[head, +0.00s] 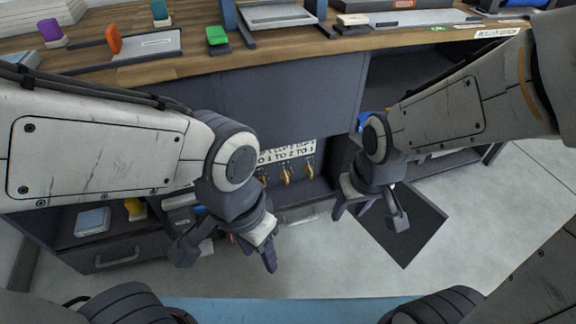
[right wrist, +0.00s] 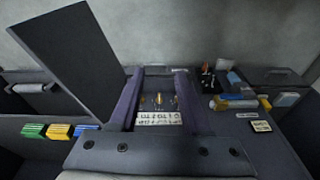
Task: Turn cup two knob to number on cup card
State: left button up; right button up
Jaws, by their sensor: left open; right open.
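A white card (head: 287,152) with black lettering, partly readable as "TO" lines with numbers, is fixed inside the recess under the counter. Below it is a row of small orange-yellow knobs; the middle knob (head: 285,176) is between a left knob (head: 262,181) and a right knob (head: 309,171). Their settings are too small to read. In the right wrist view the card (right wrist: 160,118) and knobs (right wrist: 158,99) appear between the fingers, inverted. My left gripper (head: 228,252) is open and empty, below left of the knobs. My right gripper (head: 368,216) is open and empty, to their right; it touches no knob.
A wooden counter (head: 300,57) overhangs the recess and holds colored blocks and trays. A dark square mat (head: 405,235) lies on the pale floor by my right gripper. An open shelf at lower left holds a pale blue item (head: 92,221) and a yellow one (head: 135,209).

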jog(key=w+d+f+m+t+b, duration=0.1)
jog(key=w+f+b, duration=0.35)
jog(key=f, duration=0.25)
jog(key=w+d+f+t+b, duration=0.1)
jog(key=w+d+f+b, duration=0.1)
jog(key=w+f+b, duration=0.4)
jog(key=w+d+f+m+t+b, duration=0.15)
jog(key=f+b, duration=0.25)
jog(key=f, duration=0.4)
jog(key=n+t+y, duration=0.3)
jog(key=t, duration=0.6)
send_near(288, 179)
jog(key=w+d, duration=0.2)
jog(key=d, duration=0.2)
jog(key=s+a+f+t+y, duration=0.2)
jog(key=a+f+t, duration=0.1)
jog(key=a, duration=0.1)
jog(key=shift+n, duration=0.35)
jog(key=b+x, duration=0.5)
jog(key=x, duration=0.3)
jog(key=shift+w+d+f, duration=0.1)
jog(key=shift+w+d, duration=0.05)
jog(key=shift+w, duration=0.05)
jog(key=shift+w+b, duration=0.3)
jog(key=shift+w, duration=0.2)
pick_arm(q)
notch_tip(288, 179, down, 23)
